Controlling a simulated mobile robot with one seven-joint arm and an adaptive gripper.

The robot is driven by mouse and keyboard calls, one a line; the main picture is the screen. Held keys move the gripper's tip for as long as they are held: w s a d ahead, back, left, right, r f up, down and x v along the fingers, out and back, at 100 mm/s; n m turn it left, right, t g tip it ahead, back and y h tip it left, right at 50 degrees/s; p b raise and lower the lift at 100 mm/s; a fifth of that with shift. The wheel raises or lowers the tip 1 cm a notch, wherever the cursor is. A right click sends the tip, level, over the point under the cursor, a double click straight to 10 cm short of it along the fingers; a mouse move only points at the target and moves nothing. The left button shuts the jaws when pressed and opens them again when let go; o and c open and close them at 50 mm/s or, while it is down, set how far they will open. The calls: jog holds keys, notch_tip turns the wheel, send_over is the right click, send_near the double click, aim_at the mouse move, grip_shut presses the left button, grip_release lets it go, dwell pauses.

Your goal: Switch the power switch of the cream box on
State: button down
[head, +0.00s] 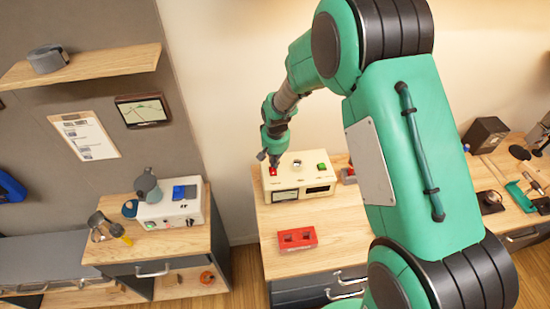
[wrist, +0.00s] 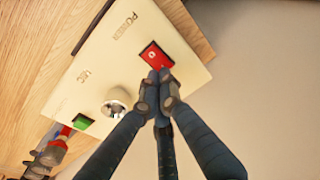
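The cream box (head: 312,188) stands on the wooden desk, with controls on its top panel. Its red power switch (wrist: 155,55) lies beside the label "POWER" in the wrist view; it also shows at the box's left in the head view (head: 273,171). My gripper (wrist: 159,75) has its fingertips together, empty, at the edge of the red switch, partly covering it. I cannot tell whether they touch it. In the head view my gripper (head: 269,159) points down at the box's left end. The switch's on or off position is unclear.
A round knob (wrist: 116,103) and a green switch (wrist: 82,122) share the panel. A red block with two openings (head: 297,239) lies in front of the box. A white box (head: 170,207) stands on the left cabinet. Bare desk surrounds the red block.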

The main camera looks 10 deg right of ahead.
jog(key=shift+f, duration=0.3)
jog(key=shift+w+f+b, duration=0.15)
jog(key=shift+f+b, duration=0.2)
jog(key=shift+b, duration=0.05)
jog(key=shift+s, duration=0.25)
jog(key=shift+s, duration=0.2)
jog(key=shift+s+r, duration=0.15)
jog(key=shift+s, duration=0.2)
jog(key=shift+r, duration=0.2)
